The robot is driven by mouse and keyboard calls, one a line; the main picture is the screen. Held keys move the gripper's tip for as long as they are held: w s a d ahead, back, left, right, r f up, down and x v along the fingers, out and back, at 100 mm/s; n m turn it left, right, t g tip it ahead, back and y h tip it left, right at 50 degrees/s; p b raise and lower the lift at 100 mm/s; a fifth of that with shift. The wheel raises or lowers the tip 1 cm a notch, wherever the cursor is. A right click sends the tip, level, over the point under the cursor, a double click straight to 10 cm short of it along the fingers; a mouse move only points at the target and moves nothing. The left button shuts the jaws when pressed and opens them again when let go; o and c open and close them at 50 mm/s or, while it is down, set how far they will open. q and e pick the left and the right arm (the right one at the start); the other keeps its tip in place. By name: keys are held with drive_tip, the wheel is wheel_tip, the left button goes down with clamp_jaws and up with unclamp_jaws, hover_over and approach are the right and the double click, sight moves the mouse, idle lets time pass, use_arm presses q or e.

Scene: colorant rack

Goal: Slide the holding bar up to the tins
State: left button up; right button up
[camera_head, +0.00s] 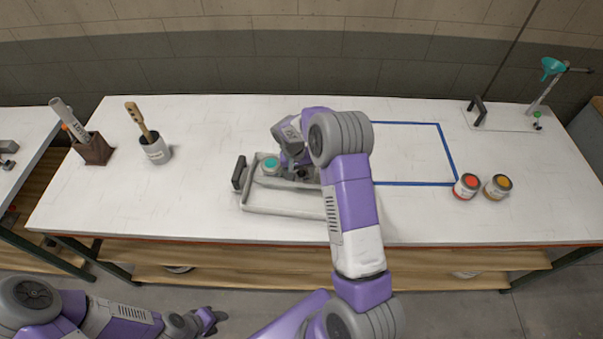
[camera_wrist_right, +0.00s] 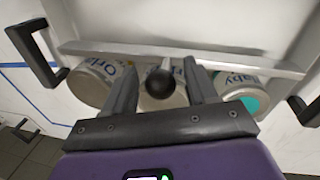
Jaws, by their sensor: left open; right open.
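The grey tray (camera_head: 285,211) lies on the white bench, and its floor also shows in the right wrist view (camera_wrist_right: 200,18). A light holding bar (camera_wrist_right: 225,60) runs across the tray beside a row of tins. The teal-topped tin (camera_head: 270,165) is at the row's left end in the head view; it is the right tin (camera_wrist_right: 240,85) in the wrist view. A left tin (camera_wrist_right: 92,82) and a middle tin show there too. My right gripper (camera_wrist_right: 160,85) is open, its fingers either side of a black knob (camera_wrist_right: 161,81). Bar-to-tin contact is unclear. My left gripper (camera_head: 216,319) is open below the bench front.
A red-topped tin (camera_head: 467,186) and an orange-topped tin (camera_head: 498,187) stand at right near blue tape lines (camera_head: 415,184). A brush pot (camera_head: 155,149) and a wooden holder (camera_head: 93,149) stand at left. A stand with a teal funnel (camera_head: 552,66) is at back right.

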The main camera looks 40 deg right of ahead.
drive_tip(key=r, duration=0.5)
drive_tip(key=a+r, duration=0.1)
drive_tip(key=r, duration=0.1)
drive_tip(key=shift+w+a+r, duration=0.1)
drive_tip(key=shift+w+r, duration=0.15)
drive_tip(key=shift+w, duration=0.1)
